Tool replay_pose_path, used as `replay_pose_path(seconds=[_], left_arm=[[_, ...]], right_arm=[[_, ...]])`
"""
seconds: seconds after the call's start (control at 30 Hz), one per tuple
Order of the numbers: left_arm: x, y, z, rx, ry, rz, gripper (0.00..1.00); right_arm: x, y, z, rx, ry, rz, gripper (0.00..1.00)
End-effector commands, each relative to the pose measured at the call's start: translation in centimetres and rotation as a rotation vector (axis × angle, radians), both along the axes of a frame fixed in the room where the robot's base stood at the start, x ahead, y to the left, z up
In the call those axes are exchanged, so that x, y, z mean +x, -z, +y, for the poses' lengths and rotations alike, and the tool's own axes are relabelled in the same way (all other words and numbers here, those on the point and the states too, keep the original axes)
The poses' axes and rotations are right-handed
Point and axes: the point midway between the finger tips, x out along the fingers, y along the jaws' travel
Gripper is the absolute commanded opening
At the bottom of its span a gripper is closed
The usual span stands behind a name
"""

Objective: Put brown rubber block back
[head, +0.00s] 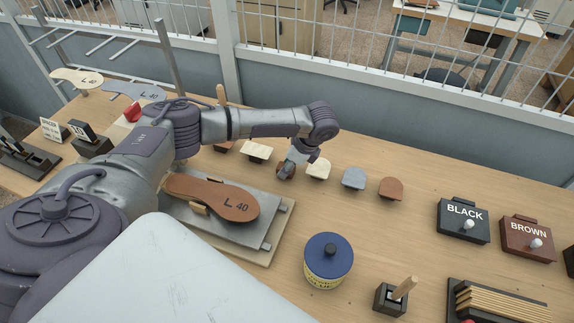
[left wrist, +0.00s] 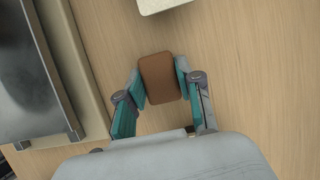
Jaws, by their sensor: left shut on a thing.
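My left gripper (left wrist: 160,88) is shut on the brown rubber block (left wrist: 160,78), with one finger on each side of it. In the head view the left gripper (head: 289,167) is low over the table, in the row of coloured blocks between two cream ones. My right gripper is not in view.
A cream block (head: 318,169), a grey block (head: 354,178) and another brown block (head: 392,188) lie to the right. A second cream block (head: 257,151) lies left. The insole (head: 215,197) marked L 40 lies on a metal plate (head: 195,238). A blue-lidded tin (head: 328,262) stands in front.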

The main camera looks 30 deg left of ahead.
Motion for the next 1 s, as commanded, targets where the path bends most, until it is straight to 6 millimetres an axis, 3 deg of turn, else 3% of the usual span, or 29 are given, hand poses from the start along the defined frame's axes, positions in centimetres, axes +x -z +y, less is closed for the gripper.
replay_pose_path(seconds=[0.03,0.07,0.2,0.63,1.0], left_arm=[[0.0,0.2,0.0,0.0,0.0,0.001,0.03],[0.0,0.2,0.0,0.0,0.0,0.001,0.37],[0.0,0.2,0.0,0.0,0.0,0.0,0.6],[0.1,-0.7,-0.3,-0.001,0.0,0.0,0.6],[0.9,-7.5,-3.2,-0.002,0.001,-0.002,0.6]], right_arm=[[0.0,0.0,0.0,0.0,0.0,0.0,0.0],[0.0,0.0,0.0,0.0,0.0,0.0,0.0],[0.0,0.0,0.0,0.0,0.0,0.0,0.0],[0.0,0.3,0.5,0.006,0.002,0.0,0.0],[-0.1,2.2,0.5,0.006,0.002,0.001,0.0]])
